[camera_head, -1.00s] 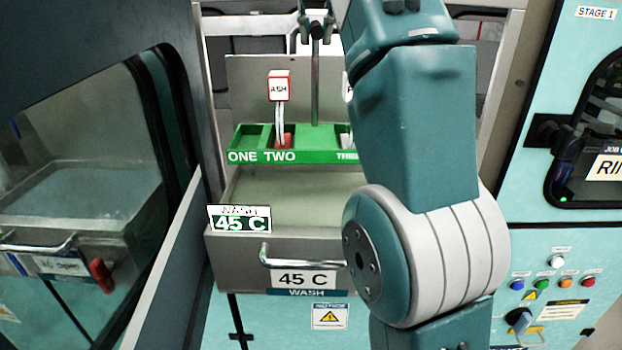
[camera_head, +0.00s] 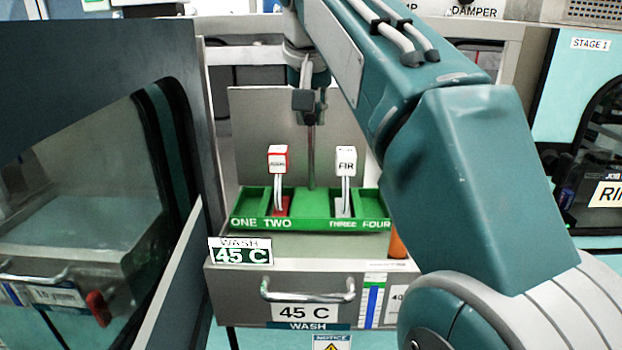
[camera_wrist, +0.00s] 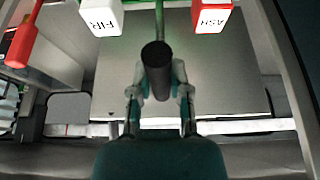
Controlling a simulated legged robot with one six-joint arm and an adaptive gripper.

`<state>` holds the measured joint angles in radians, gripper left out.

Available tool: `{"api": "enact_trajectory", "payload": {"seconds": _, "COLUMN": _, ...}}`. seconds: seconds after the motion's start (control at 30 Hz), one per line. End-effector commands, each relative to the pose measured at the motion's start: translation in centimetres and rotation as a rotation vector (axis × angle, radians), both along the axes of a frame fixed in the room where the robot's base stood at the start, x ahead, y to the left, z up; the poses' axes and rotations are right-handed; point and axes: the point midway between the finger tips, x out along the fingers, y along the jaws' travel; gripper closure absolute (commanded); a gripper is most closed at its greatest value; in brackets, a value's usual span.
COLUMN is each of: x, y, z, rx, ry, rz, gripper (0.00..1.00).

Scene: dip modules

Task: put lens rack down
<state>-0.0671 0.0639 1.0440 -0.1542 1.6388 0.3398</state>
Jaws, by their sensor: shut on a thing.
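The lens rack is a green tray (camera_head: 310,224) marked ONE, TWO, THREE and FOUR, with an upright central post (camera_head: 311,150). A red-and-white ASH tag (camera_head: 278,158) stands in slot TWO and a white FIR tag (camera_head: 346,160) in slot THREE. The rack looks level, over or on the grey wash drawer (camera_head: 300,245); I cannot tell whether it touches. My gripper (camera_head: 306,95) is above the tray, shut on the post's dark grip. In the wrist view, its fingers (camera_wrist: 158,92) close around the dark grip end (camera_wrist: 155,68).
A WASH 45 C sign (camera_head: 240,251) stands at the drawer's left front corner, above the drawer handle (camera_head: 307,290). An orange object (camera_head: 397,243) is at right, partly behind my arm. A dark-framed glass cabinet (camera_head: 95,185) is close on the left. A grey panel (camera_head: 260,125) stands behind the rack.

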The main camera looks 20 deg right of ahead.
Motion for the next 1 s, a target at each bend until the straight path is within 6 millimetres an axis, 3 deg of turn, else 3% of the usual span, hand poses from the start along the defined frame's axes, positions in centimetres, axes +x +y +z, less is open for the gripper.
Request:
{"api": "enact_trajectory", "payload": {"seconds": 0.4, "x": -0.1, "y": 0.0, "z": -6.1, "rx": 0.0, "ry": -0.001, "rz": 0.0, "gripper": 1.0}}
{"api": "enact_trajectory", "payload": {"seconds": 0.57, "x": -0.1, "y": 0.0, "z": -7.3, "rx": 0.0, "ry": -0.002, "rz": -0.001, "gripper": 1.0}}
{"api": "enact_trajectory", "payload": {"seconds": 0.8, "x": -0.1, "y": 0.0, "z": -10.6, "rx": 0.0, "ry": -0.001, "rz": 0.0, "gripper": 1.0}}
{"api": "enact_trajectory", "payload": {"seconds": 1.0, "x": 0.0, "y": 0.0, "z": -11.2, "rx": 0.0, "ry": -0.004, "rz": 0.0, "gripper": 1.0}}
